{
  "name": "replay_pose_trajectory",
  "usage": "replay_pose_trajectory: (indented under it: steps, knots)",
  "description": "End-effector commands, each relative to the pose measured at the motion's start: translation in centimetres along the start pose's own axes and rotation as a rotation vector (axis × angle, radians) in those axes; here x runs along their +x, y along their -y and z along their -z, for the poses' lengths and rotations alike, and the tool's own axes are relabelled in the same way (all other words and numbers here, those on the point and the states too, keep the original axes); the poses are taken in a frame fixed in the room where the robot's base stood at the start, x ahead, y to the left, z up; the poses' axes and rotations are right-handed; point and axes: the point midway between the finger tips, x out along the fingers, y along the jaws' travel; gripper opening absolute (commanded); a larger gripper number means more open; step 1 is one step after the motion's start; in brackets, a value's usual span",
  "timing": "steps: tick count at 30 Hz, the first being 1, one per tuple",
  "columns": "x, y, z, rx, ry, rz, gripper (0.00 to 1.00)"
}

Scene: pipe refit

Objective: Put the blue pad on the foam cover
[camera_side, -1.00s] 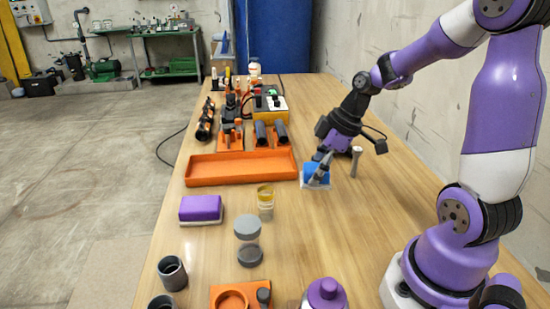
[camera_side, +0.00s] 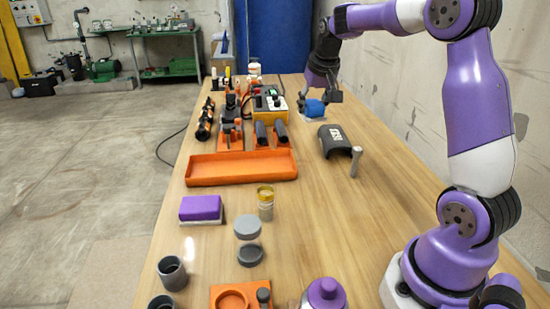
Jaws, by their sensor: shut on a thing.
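The blue pad (camera_side: 314,109), with a pale underside, is at the far right part of the table. My gripper (camera_side: 318,101) is shut on the blue pad from above and partly hides it. I cannot tell whether the pad's underside touches the table. A black curved half-shell with white lettering, which looks like the foam cover (camera_side: 333,143), lies on the table nearer the camera than the pad. The pad and the cover are apart, and nothing rests on the cover.
A grey upright peg (camera_side: 355,162) stands just right of the cover. A purple block (camera_side: 201,207), an orange tray (camera_side: 240,180) and a yellow-topped jar (camera_side: 265,196) are to the left. A control box (camera_side: 268,108) stands left of the pad. Bare wood lies in front of the cover.

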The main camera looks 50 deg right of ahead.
Motion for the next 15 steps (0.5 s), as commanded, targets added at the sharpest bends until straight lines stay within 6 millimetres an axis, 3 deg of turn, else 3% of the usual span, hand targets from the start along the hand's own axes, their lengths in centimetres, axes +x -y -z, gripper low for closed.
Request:
replay_pose_trajectory:
  steps: [7, 15]
  knots:
    - [1.3, -2.5, 1.6, 0.128, 0.002, -0.055, 0.14]
    - [6.1, -8.7, 2.4, 0.128, 0.003, -0.054, 0.14]
